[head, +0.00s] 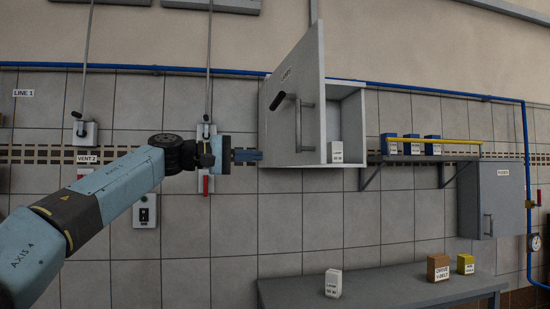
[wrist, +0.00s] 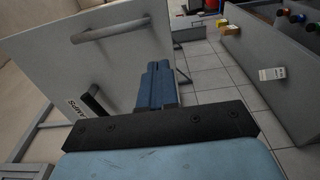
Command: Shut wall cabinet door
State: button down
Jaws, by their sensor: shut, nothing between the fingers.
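The wall cabinet (head: 350,115) is grey and hangs on the tiled wall. Its door (head: 305,85) is swung open toward me, hinged at the left, with a bar handle (head: 299,125) on its face. A white labelled box (head: 337,152) stands at the cabinet's lower front. My gripper (head: 258,155) is shut and empty, level with the door's lower part at its left edge; I cannot tell whether it touches. In the wrist view the door (wrist: 110,50) fills the upper left, beside my shut blue fingers (wrist: 157,76).
A shelf with blue boxes (head: 410,147) and a grey fuse box (head: 501,195) are to the right. Below, a bench (head: 390,288) holds a white (head: 333,283), a brown (head: 438,267) and a yellow box (head: 465,264). Levers and a switch box (head: 146,211) are at left.

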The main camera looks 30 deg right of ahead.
aim_at(309, 157)
jog(key=d, duration=0.4)
jog(key=s+d, duration=0.1)
jog(key=d, duration=0.3)
jog(key=s+d, duration=0.1)
jog(key=d, duration=0.4)
jog(key=shift+s, duration=0.1)
